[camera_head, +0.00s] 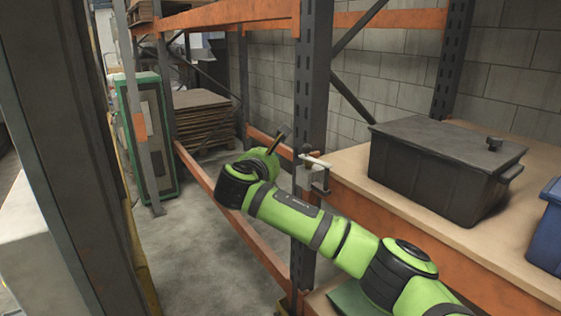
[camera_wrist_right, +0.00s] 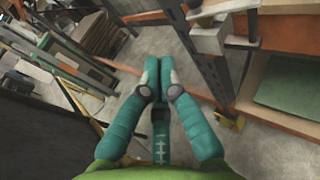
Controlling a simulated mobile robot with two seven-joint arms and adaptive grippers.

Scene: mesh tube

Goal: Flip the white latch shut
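The white latch (camera_head: 316,161) is a short pale bar on a dark bracket at the front face of the dark rack post. In the head view it sticks out roughly level, just right of my right gripper (camera_head: 281,138). In the right wrist view, a white piece that looks like the latch (camera_wrist_right: 209,38) is at the upper right, apart from the fingers. There my right gripper (camera_wrist_right: 159,62) shows its teal fingers side by side, closed together with nothing between them. My left gripper is not in view.
A dark rack post (camera_head: 313,90) carries the bracket. A black lidded bin (camera_head: 440,165) and part of a blue bin (camera_head: 547,235) stand on the wooden shelf (camera_head: 365,170). Stacked boards (camera_head: 200,118) and a green-framed cabinet (camera_head: 150,140) stand behind. Another post fills the left.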

